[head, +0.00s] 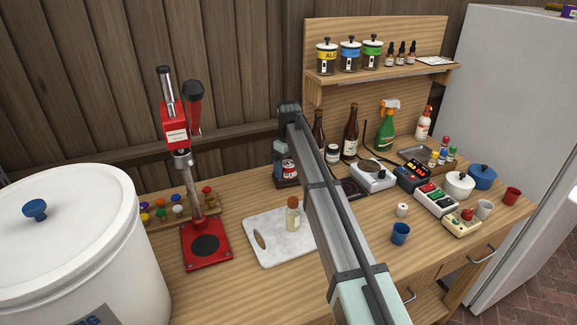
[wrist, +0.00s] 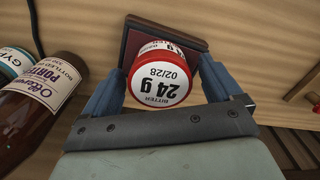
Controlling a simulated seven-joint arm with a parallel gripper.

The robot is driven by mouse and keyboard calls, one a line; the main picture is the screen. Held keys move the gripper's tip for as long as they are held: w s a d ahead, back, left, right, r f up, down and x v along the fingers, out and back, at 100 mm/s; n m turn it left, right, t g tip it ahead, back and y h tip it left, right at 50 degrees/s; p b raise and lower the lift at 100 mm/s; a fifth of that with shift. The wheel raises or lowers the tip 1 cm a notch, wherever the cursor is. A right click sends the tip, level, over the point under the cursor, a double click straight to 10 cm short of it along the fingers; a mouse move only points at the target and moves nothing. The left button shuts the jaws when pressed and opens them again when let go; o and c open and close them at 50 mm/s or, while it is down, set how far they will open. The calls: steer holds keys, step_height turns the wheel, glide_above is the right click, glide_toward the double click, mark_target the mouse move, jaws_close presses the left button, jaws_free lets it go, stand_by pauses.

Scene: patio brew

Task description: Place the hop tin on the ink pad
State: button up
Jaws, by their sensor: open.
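Behind and under the tin is the ink pad (wrist: 137,44), a dark red-brown rectangle, partly hidden by the tin. The tin appears to rest on the pad; its base is hidden. In the head view the tin (head: 288,171) shows at the back of the bench, beside my arm.
A brown bottle (wrist: 38,108) and a teal-lidded jar (wrist: 14,64) stand close by at the left of the wrist view. In the head view, a white board (head: 265,250) with a corked bottle (head: 293,214) lies in front, and a red press (head: 206,245) stands to the left.

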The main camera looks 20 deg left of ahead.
mark_target(289, 163)
step_height(289, 163, up, 12)
steer(key=shift+r, duration=0.15)
stand_by(0.5)
stand_by(0.3)
